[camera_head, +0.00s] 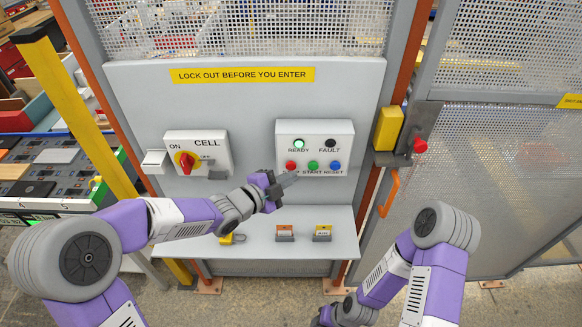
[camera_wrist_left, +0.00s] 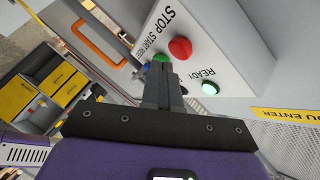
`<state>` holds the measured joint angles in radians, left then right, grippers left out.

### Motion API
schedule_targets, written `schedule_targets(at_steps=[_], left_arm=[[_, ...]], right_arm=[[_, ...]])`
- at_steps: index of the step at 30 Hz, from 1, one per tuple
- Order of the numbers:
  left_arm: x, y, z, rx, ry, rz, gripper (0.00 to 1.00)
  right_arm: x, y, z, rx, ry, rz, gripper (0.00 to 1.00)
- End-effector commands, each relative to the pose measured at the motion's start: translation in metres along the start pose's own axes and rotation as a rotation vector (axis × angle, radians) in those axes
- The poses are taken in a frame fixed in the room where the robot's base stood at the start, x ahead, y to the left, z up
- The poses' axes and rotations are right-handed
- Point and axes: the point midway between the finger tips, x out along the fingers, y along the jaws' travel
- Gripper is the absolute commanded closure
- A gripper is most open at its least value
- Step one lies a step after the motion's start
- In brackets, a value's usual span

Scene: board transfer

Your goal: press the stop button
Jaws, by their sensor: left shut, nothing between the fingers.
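The red stop button (camera_head: 291,166) is at the left of the button row on a white control box (camera_head: 315,133). In the left wrist view the red button (camera_wrist_left: 180,48) shows uncovered, beside the shut fingertips (camera_wrist_left: 160,72), which overlap the lower edge of the green start button (camera_wrist_left: 160,57). I cannot tell whether the fingertips touch the box. My right gripper (camera_head: 326,317) is at the bottom edge, dark and partly cut off.
The green start (camera_head: 313,166) and blue reset (camera_head: 334,166) buttons sit close to the right. The ready lamp (camera_head: 299,143) is lit. A CELL switch (camera_head: 186,160) is left of the box.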

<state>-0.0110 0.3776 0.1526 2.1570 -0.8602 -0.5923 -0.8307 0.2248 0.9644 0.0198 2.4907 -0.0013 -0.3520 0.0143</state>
Motion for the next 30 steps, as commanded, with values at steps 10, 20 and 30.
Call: schedule_targets(at_steps=[10,20,30], left_arm=[[0.0000,0.0000,0.0000,0.000,0.000,0.000,1.00],[0.0000,0.0000,0.0000,0.000,0.000,0.000,1.00],[0.0053,-0.0034,0.0040,0.000,0.000,0.000,1.00]], right_arm=[[0.0000,0.0000,0.0000,0.000,0.000,0.000,0.57],[0.0000,0.0000,0.0000,0.000,0.000,0.000,0.57],[0.0020,0.0007,-0.0001,0.000,0.000,0.000,0.57]])
